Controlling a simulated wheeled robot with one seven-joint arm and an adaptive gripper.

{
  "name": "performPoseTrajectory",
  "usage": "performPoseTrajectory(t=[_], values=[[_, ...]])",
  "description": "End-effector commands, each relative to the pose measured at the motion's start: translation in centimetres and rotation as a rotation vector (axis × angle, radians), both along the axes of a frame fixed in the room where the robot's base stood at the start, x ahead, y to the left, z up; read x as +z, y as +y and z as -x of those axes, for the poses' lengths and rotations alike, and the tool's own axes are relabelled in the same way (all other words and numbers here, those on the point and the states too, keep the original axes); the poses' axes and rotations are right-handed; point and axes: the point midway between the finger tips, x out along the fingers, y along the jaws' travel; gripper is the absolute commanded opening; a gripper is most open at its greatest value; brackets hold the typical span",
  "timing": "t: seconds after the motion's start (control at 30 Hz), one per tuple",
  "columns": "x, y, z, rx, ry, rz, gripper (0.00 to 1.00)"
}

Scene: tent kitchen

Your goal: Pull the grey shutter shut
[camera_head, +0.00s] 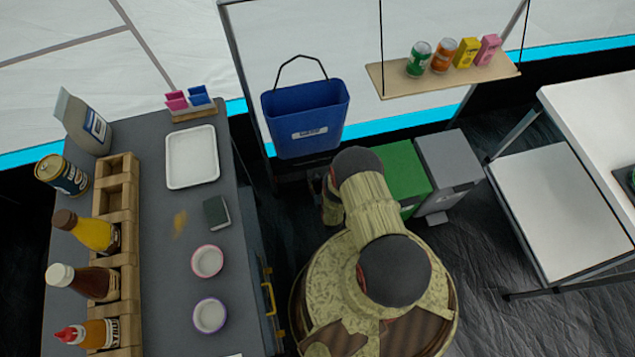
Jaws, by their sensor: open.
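I cannot clearly make out a grey shutter. The grey counter (225,140) on the left has a steep, dark right side where yellow handles (269,298) show, but its front panels are seen too edge-on to tell whether any is open. My arm rises at the lower middle, to the right of the counter. My gripper (322,190) shows only as a small dark part at the arm's far end, below the blue bucket. It is open and apart from the yellow handles. Most of it is hidden by my arm.
A blue bucket (305,120) hangs behind my arm. A green bin (402,170) and a grey bin (450,160) stand to its right. A hanging shelf (400,85) holds cans and cartons. Bottles, a tray (191,157) and bowls crowd the counter. Dark floor (500,260) is clear at right.

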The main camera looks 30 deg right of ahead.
Motion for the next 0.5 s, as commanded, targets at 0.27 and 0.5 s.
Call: performPoseTrajectory(t=[0.27, 0.5], values=[[-0.23, -0.19, -0.66, 0.000, 0.000, 0.000, 0.45], [-0.22, -0.18, -0.63, 0.000, 0.000, 0.000, 0.38]])
